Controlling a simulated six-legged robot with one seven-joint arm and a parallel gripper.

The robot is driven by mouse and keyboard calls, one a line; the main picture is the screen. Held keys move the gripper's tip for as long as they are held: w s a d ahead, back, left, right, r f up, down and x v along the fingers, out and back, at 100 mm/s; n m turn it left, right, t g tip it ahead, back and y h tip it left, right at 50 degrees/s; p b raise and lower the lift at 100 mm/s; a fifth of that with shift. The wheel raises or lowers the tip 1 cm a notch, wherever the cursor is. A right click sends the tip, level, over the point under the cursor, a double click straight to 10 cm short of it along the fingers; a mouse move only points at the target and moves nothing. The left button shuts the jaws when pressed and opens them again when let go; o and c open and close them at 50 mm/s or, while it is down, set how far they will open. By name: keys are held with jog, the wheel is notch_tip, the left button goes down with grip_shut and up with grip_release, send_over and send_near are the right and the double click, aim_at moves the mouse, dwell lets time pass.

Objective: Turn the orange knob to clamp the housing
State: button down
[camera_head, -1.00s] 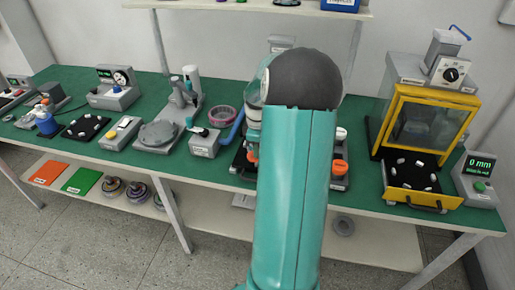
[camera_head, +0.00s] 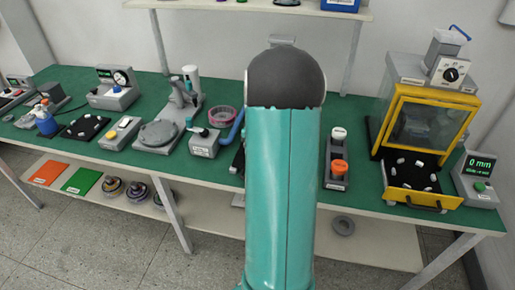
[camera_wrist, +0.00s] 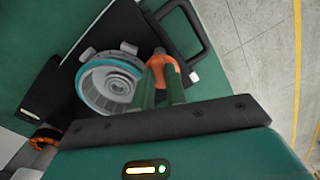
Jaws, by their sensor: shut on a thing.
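In the wrist view, my gripper (camera_wrist: 159,80) has its two green fingers closed on the orange knob (camera_wrist: 163,66). The knob sits on a dark fixture beside the housing (camera_wrist: 108,84), a round light-grey part with a teal ring. The fingers partly cover the knob, so its turn angle cannot be told. In the head view, my teal arm hides the gripper, the knob and the housing.
A dark handle (camera_wrist: 188,30) loops close beside the knob. In the head view, a grey block with an orange-capped item (camera_head: 338,167) stands right of my arm. The yellow-framed cabinet (camera_head: 425,125) is further right, and a blue-handled tool (camera_head: 236,127) lies left.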

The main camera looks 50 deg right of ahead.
jog(key=m, duration=0.6)
jog(key=shift+m, duration=0.3)
jog(key=m, duration=0.6)
jog(key=shift+m, duration=0.3)
jog(key=c, duration=1.4)
grip_release()
jog(key=shift+c, duration=0.2)
jog(key=shift+r, duration=0.15)
notch_tip(320, 180, up, 14)
jog(key=shift+f, duration=0.2)
